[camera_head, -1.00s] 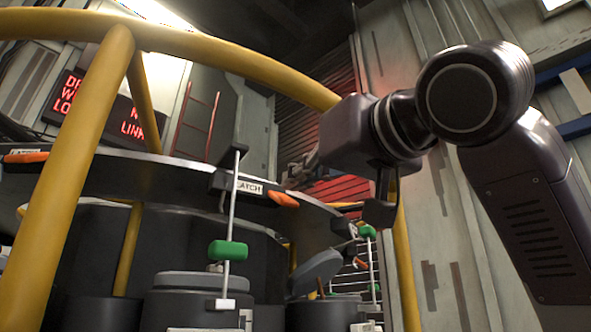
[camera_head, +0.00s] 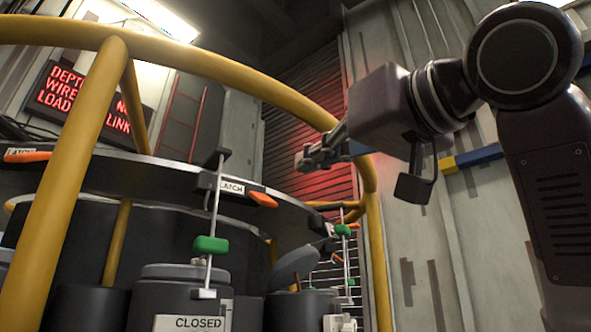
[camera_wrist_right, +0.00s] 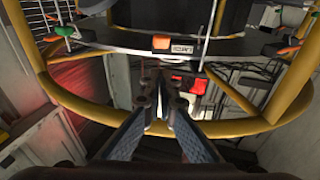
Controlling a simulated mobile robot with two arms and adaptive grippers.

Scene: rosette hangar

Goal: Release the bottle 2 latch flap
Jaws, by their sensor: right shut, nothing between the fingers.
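An orange latch flap (camera_head: 263,200) sticks out at the end of a white LATCH label (camera_head: 231,187) on the rim of the dark ring. I cannot tell which flap belongs to bottle 2. More orange flaps show at the far left (camera_head: 27,156) and behind, on the right (camera_head: 329,229). My right gripper (camera_head: 312,157) is shut and empty, in the air above and right of the front flap, apart from it. In the right wrist view its fingers (camera_wrist_right: 160,88) point toward an orange flap (camera_wrist_right: 161,42) beside a label. My left gripper is out of view.
A thick yellow rail (camera_head: 230,75) arches over the ring, with a yellow post (camera_head: 75,180) at left. A thin rod with a green grip (camera_head: 210,245) hangs before dark canisters, near a CLOSED label (camera_head: 190,323). A red-lit sign (camera_head: 85,103) stands behind.

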